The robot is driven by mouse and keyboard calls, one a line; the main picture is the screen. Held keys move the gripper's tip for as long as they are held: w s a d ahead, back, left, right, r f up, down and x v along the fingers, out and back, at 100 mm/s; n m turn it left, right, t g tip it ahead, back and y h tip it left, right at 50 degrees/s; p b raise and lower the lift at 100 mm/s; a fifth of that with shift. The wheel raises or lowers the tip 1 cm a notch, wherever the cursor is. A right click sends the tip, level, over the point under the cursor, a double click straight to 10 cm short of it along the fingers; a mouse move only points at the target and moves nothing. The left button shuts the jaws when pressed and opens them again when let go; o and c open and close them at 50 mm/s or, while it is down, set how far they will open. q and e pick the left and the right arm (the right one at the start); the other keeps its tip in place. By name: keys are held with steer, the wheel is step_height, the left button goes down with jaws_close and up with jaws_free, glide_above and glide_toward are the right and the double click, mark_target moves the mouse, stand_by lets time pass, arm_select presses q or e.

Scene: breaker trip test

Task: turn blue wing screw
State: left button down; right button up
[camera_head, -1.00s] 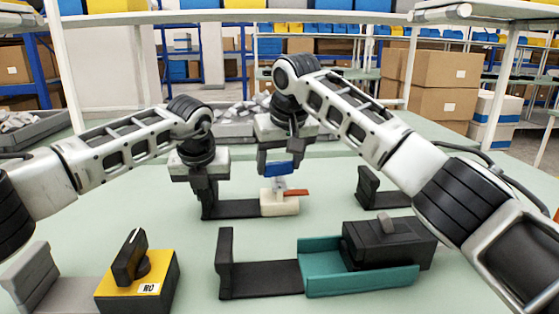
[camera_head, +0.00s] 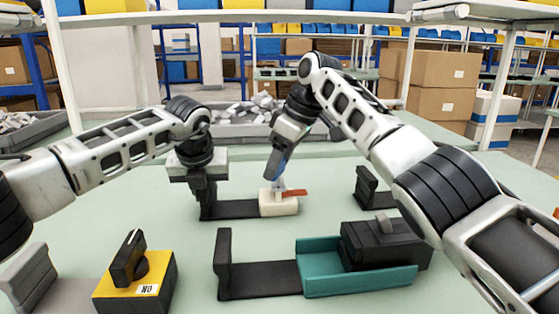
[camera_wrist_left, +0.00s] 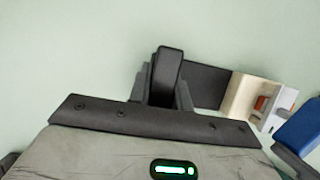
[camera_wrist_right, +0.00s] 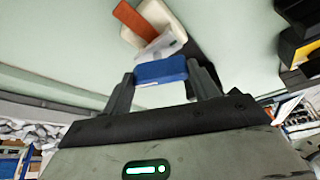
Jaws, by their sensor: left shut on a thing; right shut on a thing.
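The blue wing screw (camera_head: 281,168) stands on a white block (camera_head: 279,206) with an orange lever (camera_head: 294,193). My right gripper (camera_head: 279,163) is shut on its blue wing, tilted, with the wing narrow in the head view. The right wrist view shows the blue wing (camera_wrist_right: 160,71) between both fingers, the block (camera_wrist_right: 158,14) and lever (camera_wrist_right: 133,20) beyond. My left gripper (camera_head: 207,196) is shut on the black upright post (camera_wrist_left: 166,72) at the end of the black base plate (camera_head: 237,209) that joins the block. The fingers partly hide the post.
In front are a yellow box with a black knob (camera_head: 136,292) and a teal tray (camera_head: 340,284) holding a black block (camera_head: 388,245). A small black bracket (camera_head: 369,190) stands right of the white block. A grey bin of parts (camera_head: 228,130) stands behind.

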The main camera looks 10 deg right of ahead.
steer(key=shift+r+n, duration=0.2)
steer(key=shift+n, duration=0.4)
steer(key=shift+a+g, duration=0.1)
steer(key=shift+g, duration=0.2)
steer(key=o, duration=1)
steer(key=shift+f, duration=0.1)
steer(key=w+v, duration=0.1)
steer(key=v, duration=0.4)
steer(key=s+d, duration=0.1)
steer(key=d, duration=0.2)
steer(key=s+d, duration=0.2)
steer(key=d, duration=0.2)
steer(key=s+d, duration=0.2)
steer(key=d, duration=0.2)
steer(key=shift+s+d, duration=0.15)
steer(key=shift+d, duration=0.05)
